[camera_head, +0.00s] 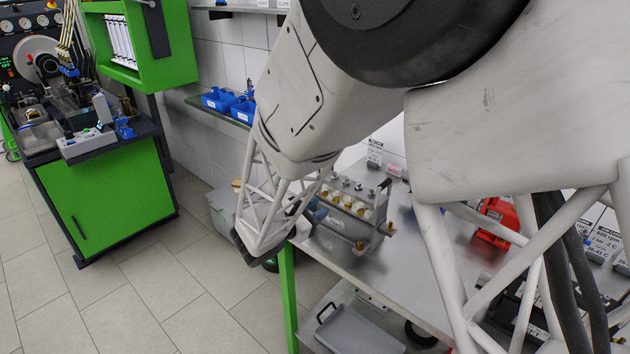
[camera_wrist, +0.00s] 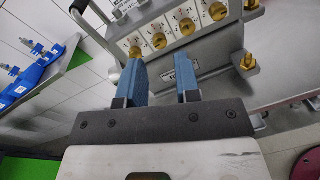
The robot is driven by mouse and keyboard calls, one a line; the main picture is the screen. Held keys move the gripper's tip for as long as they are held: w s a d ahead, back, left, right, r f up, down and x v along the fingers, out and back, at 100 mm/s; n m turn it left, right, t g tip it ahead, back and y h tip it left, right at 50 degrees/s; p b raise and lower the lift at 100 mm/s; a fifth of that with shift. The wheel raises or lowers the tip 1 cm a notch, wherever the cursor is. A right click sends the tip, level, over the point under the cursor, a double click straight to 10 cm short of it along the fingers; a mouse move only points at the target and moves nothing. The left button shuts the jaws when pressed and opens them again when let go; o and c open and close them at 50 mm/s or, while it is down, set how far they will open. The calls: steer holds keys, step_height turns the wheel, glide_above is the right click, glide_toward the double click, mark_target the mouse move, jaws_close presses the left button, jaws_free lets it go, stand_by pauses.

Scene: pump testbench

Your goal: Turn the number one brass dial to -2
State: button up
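The grey pump unit (camera_head: 345,222) stands on the metal bench, with a row of several brass dials on white plates along its face. In the wrist view, the brass dials run diagonally: one at the left end (camera_wrist: 135,52), then a second (camera_wrist: 160,41), a third (camera_wrist: 187,27) and one at the right end (camera_wrist: 217,11). Their numbers and scale marks are too small to read, so I cannot tell which is number one. My gripper (camera_wrist: 162,75) has its blue fingers apart, with nothing between them. The fingers point toward the unit's left part, below the dials. In the head view my arm mostly hides the gripper.
Brass fittings (camera_wrist: 248,61) stick out at the unit's right side, and a grey handle frames it. The bench top (camera_head: 400,262) is clear right of the unit. A red box (camera_head: 497,222) stands farther right. Blue bins (camera_head: 219,99) sit on the wall shelf.

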mark_target(323, 196)
steer(key=a+n, duration=0.1)
steer(key=w+a+f+n+t, duration=0.1)
steer(key=a+f+t+y, duration=0.1)
steer(key=shift+w+a+n, duration=0.25)
steer(key=shift+a+n, duration=0.1)
steer(key=shift+n, duration=0.05)
steer(key=shift+w+d, duration=0.1)
steer(key=shift+x, duration=3.8)
steer(key=shift+r, duration=0.1)
jaws_close()
